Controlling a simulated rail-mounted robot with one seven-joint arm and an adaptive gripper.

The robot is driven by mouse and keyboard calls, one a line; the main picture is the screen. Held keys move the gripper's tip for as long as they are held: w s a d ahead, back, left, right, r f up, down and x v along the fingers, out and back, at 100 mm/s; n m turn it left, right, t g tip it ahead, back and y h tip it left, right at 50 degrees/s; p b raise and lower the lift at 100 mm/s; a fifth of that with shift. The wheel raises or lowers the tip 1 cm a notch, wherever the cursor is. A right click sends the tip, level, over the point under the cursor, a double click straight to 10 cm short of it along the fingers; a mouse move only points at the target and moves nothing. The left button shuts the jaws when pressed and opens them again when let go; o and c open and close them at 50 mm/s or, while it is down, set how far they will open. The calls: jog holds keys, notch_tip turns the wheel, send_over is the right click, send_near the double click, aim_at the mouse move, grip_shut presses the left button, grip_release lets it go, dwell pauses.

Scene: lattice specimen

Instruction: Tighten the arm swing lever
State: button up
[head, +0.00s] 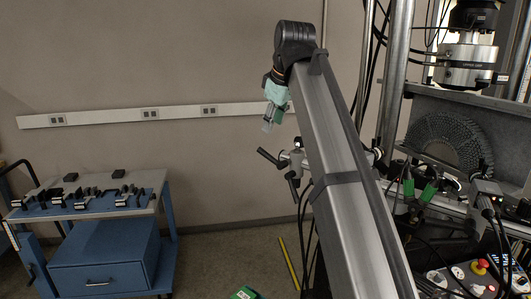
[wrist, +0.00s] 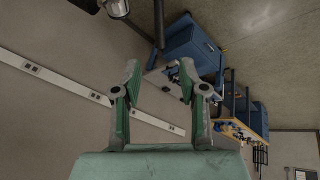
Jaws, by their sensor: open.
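My gripper (head: 270,119) is raised in front of the wall in the head view, pointing down. Its green and grey fingers (wrist: 160,80) are spread apart in the wrist view, with nothing between them. Black lever handles stick out to the left of a grey metal joint (head: 297,158), below and slightly right of my gripper. One handle (head: 270,157) is the upper one and another (head: 293,184) hangs lower. I cannot tell which is the arm swing lever. A clear gap separates my gripper from both handles. In the wrist view a dark rod (wrist: 158,24) reaches down from the top edge.
A blue cart (head: 105,258) with black parts on top stands at the left. The test frame with a grey ribbed lattice specimen (head: 446,139) and cables fills the right. A control panel (head: 478,276) with a red button is at lower right. Space left of the handles is free.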

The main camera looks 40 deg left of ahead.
aim_at(266, 152)
jog(key=p+x, duration=0.3)
jog(key=x, duration=1)
jog(key=shift+w+f, duration=0.1)
jog(key=shift+f, duration=0.1)
jog(key=shift+c, duration=0.3)
grip_shut()
